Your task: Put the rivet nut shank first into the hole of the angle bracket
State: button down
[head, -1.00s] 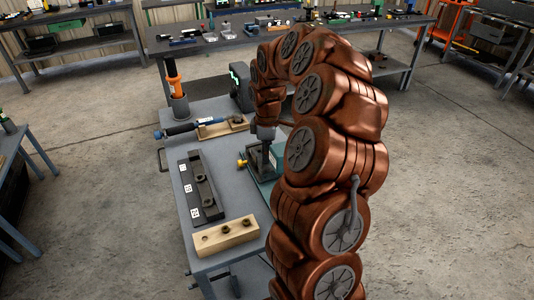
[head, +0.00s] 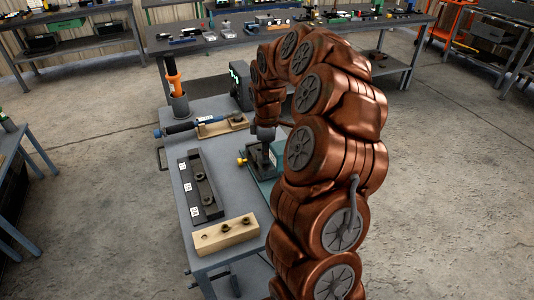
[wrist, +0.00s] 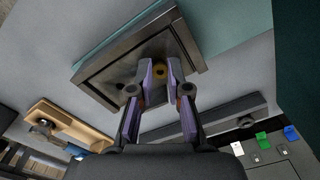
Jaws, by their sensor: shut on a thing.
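My gripper (wrist: 160,78) points down over a dark metal fixture with a plate-like top, which I take to hold the angle bracket (wrist: 115,75). In the head view my gripper (head: 265,134) stands over the fixture (head: 257,162), partly hidden by my arm. A yellow knob (head: 242,161) sticks out on the fixture's left.
A black rail (head: 205,190) with white labels lies left of the fixture. A wooden block (head: 212,238) with dark round parts lies in front. An orange-handled tool (head: 174,80) stands in a grey cup at the back.

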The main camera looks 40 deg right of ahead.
jog(key=shift+f, duration=0.1)
jog(key=c, duration=1)
grip_release()
jog(key=shift+c, duration=0.2)
notch_tip(320, 180, up, 12)
